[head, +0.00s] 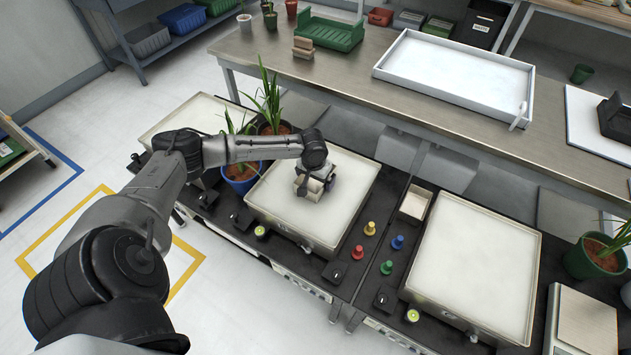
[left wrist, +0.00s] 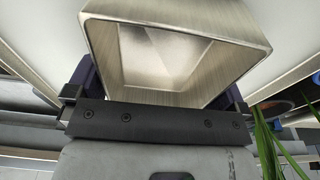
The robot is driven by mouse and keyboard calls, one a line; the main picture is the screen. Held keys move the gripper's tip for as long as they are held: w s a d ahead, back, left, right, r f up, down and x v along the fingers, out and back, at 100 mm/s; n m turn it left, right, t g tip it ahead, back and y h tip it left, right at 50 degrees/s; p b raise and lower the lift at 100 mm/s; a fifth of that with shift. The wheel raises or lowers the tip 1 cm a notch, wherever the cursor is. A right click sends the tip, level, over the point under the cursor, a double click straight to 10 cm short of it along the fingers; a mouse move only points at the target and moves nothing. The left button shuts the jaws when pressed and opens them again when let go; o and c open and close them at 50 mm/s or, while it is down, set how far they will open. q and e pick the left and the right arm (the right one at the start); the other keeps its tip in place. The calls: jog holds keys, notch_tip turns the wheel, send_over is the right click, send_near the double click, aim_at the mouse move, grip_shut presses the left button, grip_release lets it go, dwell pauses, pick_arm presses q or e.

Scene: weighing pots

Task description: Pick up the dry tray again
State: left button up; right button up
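The dry tray, a small square metal tray with brushed walls, is in the left wrist view (left wrist: 172,55). Its open side faces the camera and its inside looks empty. My left gripper (head: 312,188) points down over the white bed of the left workstation. Its dark fingers stand against two opposite sides of the tray, with no clear gap showing. In the head view the tray (head: 311,191) is partly hidden under the gripper, low over or on the white bed; I cannot tell whether it touches. My right gripper is not in view.
Potted plants (head: 240,172) stand close to the left of my gripper. Coloured knobs (head: 370,228) line the strip to the right, beside a small box (head: 414,202). A second white bed (head: 475,265) is clear. A large white tray (head: 455,75) sits on the back bench.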

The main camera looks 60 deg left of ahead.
pick_arm(q)
jog(key=c, duration=0.7)
jog(key=shift+r, duration=0.15)
